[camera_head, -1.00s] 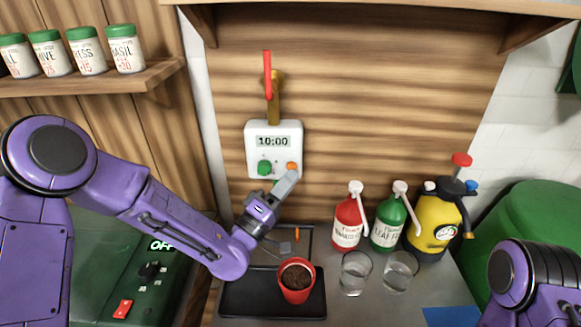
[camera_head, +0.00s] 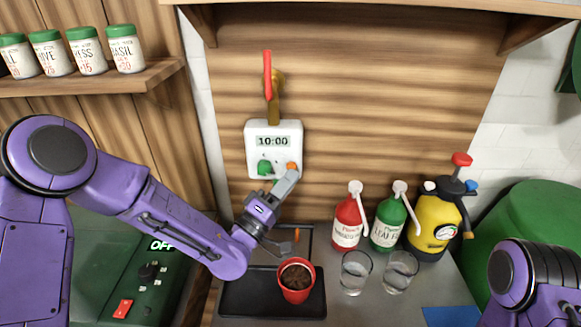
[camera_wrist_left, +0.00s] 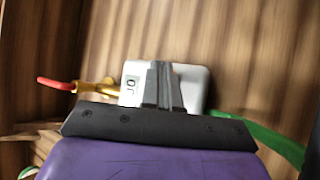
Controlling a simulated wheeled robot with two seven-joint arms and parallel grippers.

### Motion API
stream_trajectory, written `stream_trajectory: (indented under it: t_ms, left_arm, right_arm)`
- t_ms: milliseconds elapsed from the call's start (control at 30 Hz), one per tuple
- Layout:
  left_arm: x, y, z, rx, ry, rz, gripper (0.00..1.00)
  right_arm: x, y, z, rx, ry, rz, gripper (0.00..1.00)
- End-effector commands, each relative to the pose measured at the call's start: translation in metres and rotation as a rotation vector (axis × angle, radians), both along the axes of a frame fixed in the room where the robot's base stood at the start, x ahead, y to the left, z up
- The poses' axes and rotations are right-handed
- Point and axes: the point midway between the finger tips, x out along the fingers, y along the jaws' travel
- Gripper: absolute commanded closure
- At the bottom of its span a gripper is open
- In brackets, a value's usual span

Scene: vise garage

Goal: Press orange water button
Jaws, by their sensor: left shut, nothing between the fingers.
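The orange button (camera_head: 292,166) is on the lower right of a white timer box (camera_head: 252,151) mounted on the wooden wall. The box display reads 10:00, and a green knob (camera_head: 264,168) is to the left of the button. My left gripper (camera_head: 289,175) is shut and empty, with its fingertips at the lower edge of the button. I cannot tell whether they touch it. In the left wrist view the shut fingers (camera_wrist_left: 160,75) cover part of the white box (camera_wrist_left: 194,80), and the button is hidden. My right gripper is out of view; only my right arm shows.
Below stands a red pot of soil (camera_head: 296,291) on a black tray (camera_head: 240,299). To the right are two glasses (camera_head: 355,272), a red bottle (camera_head: 347,232), a green bottle (camera_head: 387,237) and a yellow sprayer (camera_head: 429,238). A red-handled valve (camera_head: 268,75) is above the box.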

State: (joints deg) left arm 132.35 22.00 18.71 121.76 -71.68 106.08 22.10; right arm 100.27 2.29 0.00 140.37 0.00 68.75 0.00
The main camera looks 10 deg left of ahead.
Motion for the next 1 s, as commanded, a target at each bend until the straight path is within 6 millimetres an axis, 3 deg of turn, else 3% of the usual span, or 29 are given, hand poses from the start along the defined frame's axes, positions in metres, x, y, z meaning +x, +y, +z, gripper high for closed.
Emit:
stream_trajectory:
  t_ms: [1000]
  left_arm:
    - [0.013,0.003,0.0,0.001,0.0,0.0,1.0]
  right_arm:
    - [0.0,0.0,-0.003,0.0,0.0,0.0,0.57]
